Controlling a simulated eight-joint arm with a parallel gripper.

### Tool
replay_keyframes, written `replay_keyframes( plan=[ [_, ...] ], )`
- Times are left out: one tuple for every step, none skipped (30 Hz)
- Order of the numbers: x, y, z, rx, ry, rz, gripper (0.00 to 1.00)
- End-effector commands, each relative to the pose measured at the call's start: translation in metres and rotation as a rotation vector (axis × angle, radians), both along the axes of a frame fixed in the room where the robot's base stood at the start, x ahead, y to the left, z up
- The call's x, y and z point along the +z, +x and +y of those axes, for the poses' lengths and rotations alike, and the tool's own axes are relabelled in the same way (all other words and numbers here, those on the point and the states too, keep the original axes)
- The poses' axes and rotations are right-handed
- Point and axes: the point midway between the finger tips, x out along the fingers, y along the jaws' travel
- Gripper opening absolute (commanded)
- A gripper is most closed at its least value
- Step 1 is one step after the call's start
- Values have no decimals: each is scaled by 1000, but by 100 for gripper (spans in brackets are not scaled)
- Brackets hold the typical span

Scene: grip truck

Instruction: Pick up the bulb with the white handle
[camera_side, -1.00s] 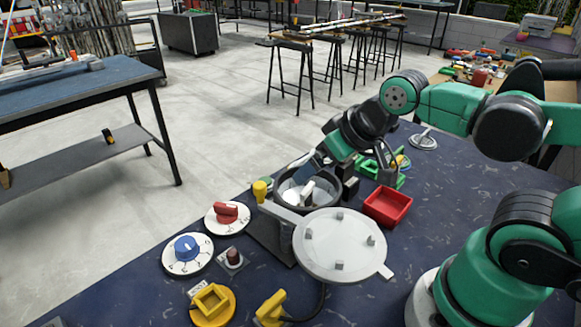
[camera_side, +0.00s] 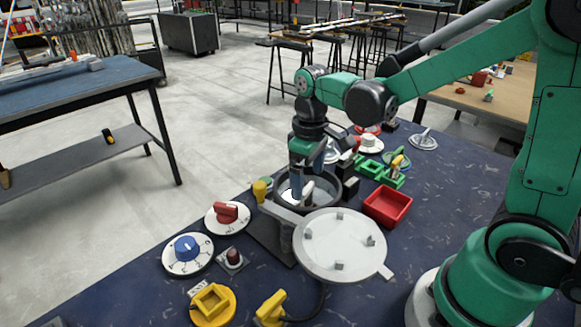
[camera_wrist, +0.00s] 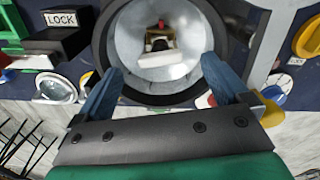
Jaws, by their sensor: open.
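The white handle (camera_wrist: 160,59) shows in the wrist view inside a round, pale-walled chamber (camera_wrist: 126,40). A small dark part and a red and yellow part are just beyond it; I cannot tell a bulb clearly. In the side view the white handle (camera_side: 307,190) stands in the dark-rimmed chamber (camera_side: 318,207). My gripper (camera_wrist: 162,68) is open, its two blue fingers spread to either side of the handle in the wrist view and apart from it. In the side view my gripper (camera_side: 299,182) points down at the chamber, partly hiding its far inside.
A round pale lid (camera_side: 340,243) lies open at the chamber's front. A yellow knob (camera_side: 260,191) stands left of it and a red tray (camera_side: 388,206) right. Green brackets (camera_side: 382,172) lie behind the tray. Red and blue dials sit to the left.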

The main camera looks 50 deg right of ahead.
Motion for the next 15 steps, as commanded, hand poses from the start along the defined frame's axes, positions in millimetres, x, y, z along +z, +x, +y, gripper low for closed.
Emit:
replay_keyframes(
  plan=[
    [-6,0,0,0,0,0,95],
    [-10,0,0,0,0,-1,95],
    [-15,0,0,0,0,-1,95],
    [-18,0,0,0,0,-1,95],
    [-22,0,0,-1,0,-2,95],
    [-27,0,0,-1,0,-2,95],
    [-31,0,0,-1,0,-2,95],
    [-34,0,0,-1,0,-2,95],
    [-37,0,0,-1,0,-2,95],
    [-40,0,0,-1,0,-2,95],
    [-42,0,0,-1,0,-3,95],
    [-44,0,0,-1,0,-3,95],
    [-45,0,0,-1,0,-3,95],
    [-46,0,0,-1,0,-3,95],
    [-47,0,0,-1,0,-3,95]
  ],
)
